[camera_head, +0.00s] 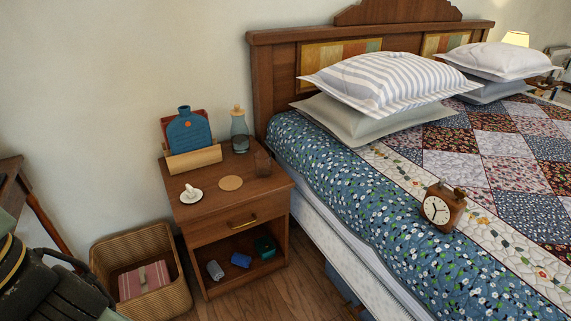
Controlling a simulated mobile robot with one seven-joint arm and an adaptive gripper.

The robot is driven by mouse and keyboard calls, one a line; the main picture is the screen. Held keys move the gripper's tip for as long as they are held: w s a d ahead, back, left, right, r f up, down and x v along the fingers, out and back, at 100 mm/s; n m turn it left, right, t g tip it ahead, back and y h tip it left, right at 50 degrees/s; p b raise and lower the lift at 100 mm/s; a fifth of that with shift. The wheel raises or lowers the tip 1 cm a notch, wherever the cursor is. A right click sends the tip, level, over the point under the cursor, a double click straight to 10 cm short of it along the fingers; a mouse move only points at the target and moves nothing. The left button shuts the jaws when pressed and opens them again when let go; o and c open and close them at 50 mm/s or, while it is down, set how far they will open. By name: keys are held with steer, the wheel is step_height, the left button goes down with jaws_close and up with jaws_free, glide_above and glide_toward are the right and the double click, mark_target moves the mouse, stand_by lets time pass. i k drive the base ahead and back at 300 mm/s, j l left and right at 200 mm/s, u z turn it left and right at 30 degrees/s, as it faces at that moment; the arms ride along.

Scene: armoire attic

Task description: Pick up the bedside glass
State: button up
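A small dark, see-through tumbler (241,145), which looks like the bedside glass, stands on the wooden nightstand (213,213) near its back right. It is directly in front of a blue-grey carafe (239,124) with a tan stopper; I cannot tell whether they touch. A small brown upright object (262,162) stands in front and to the right of the tumbler, near the nightstand's right edge; its kind is unclear. My gripper is not in view.
The nightstand also holds a round cork coaster (231,183), a white cup on a saucer (191,195), and a wooden holder (194,160) with a blue bottle-shaped item (189,131). The bed (350,200) is close on the right; a wicker basket (180,292) stands left.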

mark_target(263, 164)
steer(key=u, duration=0.25)
steer(key=i+l+u, duration=0.1)
steer(key=i, duration=0.4)
steer(key=i+l, duration=0.25)
steer(key=i, duration=0.2)
steer(key=i+l+u, duration=0.15)
steer(key=i, duration=0.35)
